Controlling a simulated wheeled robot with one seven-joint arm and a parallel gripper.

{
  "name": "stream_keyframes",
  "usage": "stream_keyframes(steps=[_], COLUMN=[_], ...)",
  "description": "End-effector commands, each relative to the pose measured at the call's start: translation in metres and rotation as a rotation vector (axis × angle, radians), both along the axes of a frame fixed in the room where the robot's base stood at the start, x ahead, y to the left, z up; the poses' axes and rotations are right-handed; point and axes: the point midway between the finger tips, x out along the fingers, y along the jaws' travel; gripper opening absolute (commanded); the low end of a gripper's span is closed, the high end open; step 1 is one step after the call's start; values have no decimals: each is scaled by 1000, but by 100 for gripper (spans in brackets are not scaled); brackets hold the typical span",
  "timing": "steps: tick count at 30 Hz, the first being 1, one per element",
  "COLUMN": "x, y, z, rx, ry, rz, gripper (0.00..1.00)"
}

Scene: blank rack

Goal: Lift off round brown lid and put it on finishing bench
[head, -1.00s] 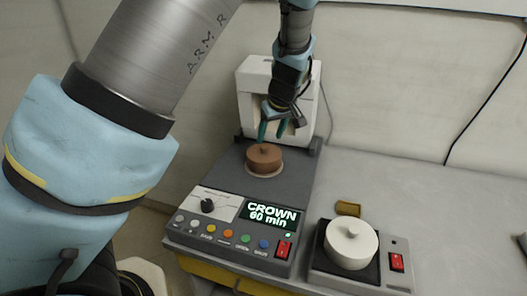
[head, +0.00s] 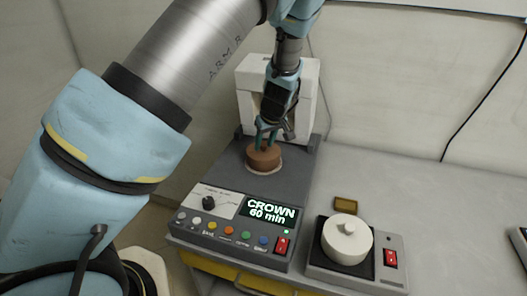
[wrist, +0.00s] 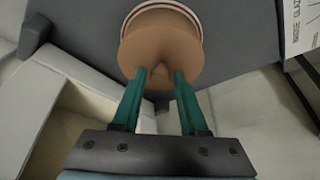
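The round brown lid (head: 264,162) sits on the dark grey machine with the "CROWN 60 min" display, with a pale ring under its rim. In the wrist view the lid (wrist: 158,38) fills the top middle, and its small knob (wrist: 160,71) shows between my fingers. My gripper (head: 266,144) points down at the lid from above. In the wrist view its two green fingers (wrist: 160,76) are apart, one on each side of the knob, with a gap on both sides. Nothing is held. I cannot tell which surface is the finishing bench.
A white housing (head: 305,85) rises behind the lid. A smaller unit with a round white lid (head: 347,240) and red switch stands at the right front. A small brown block (head: 346,204) lies behind it. The grey worktop (head: 430,195) is largely clear to the right.

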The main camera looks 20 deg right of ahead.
Motion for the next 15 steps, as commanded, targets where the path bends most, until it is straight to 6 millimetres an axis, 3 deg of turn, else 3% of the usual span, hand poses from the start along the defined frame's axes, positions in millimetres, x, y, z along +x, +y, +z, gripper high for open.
stream_keyframes(steps=[1,11,15], x=[0,0,0], y=[0,0,0], z=[0,0,0], rx=[0,0,0], ry=[0,0,0], rz=[0,0,0], gripper=[36,0,0])
